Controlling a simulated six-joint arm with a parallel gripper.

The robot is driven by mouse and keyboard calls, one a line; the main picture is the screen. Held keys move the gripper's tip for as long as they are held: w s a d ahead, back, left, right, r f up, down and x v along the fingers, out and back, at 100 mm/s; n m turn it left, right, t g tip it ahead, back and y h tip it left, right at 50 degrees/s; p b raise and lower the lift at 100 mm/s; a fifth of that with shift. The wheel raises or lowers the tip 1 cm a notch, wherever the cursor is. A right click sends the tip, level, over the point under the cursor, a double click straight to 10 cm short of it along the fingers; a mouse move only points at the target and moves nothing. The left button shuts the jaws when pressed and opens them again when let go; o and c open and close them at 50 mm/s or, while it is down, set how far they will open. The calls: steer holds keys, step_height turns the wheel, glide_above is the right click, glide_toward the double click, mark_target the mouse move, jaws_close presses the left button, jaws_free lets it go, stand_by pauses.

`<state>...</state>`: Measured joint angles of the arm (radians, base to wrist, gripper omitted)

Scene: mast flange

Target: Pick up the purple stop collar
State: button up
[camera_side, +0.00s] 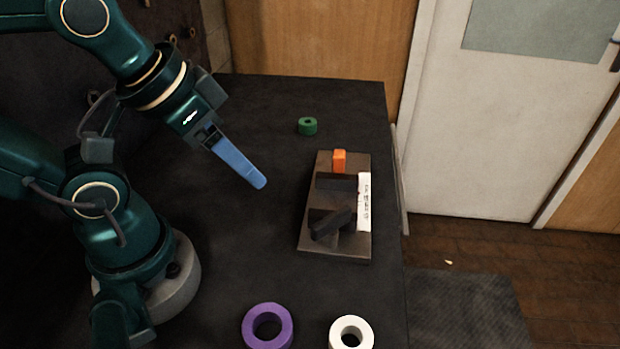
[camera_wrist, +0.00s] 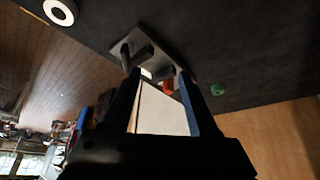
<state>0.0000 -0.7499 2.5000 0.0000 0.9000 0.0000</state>
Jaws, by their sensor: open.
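The purple stop collar (camera_side: 248,333) is a thick ring lying flat on the dark table near the bottom of the side view. I do not see it in the wrist view. My gripper (camera_side: 260,183) has blue fingers and is above the table, well up the picture from the purple collar and left of the fixture. In the wrist view its two fingers (camera_wrist: 160,85) stand apart with nothing held between them.
A dark fixture block (camera_side: 335,248) with an orange piece (camera_side: 339,160) and a white labelled strip (camera_side: 364,202) is right of my gripper. A white ring (camera_side: 367,335) lies right of the purple collar. A small green ring (camera_side: 308,126) lies farther back. The table's right edge is close by.

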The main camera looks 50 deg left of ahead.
steer(key=o, duration=0.6)
